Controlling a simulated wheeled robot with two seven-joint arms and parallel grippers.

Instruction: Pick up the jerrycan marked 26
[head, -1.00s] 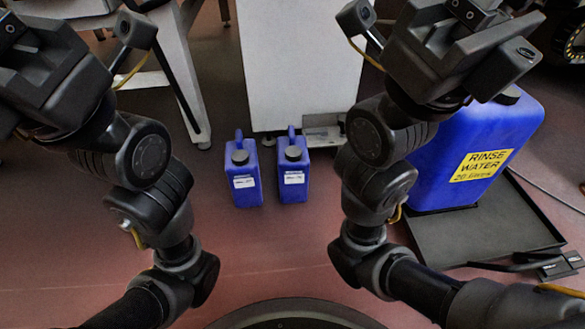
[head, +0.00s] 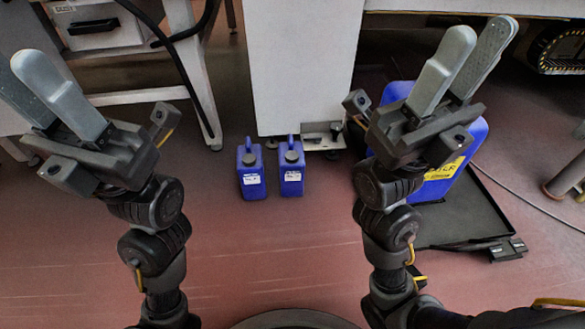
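Two small blue jerrycans with dark caps and white labels stand upright side by side on the floor, the left one (head: 252,190) and the right one (head: 291,188). The label print is too small to read, so I cannot tell which is marked 26. My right gripper (head: 480,32) is raised at the upper right, fingers apart and empty, well away from both cans. My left gripper (head: 22,66) is raised at the far left, its fingers apart and empty. Nothing hides the two cans.
A large blue rinse water container (head: 440,182) stands on a black tray (head: 468,222) at the right, partly behind my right arm. A white cabinet (head: 305,70) rises just behind the jerrycans. A white table frame (head: 190,75) is at the left. The floor before the cans is clear.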

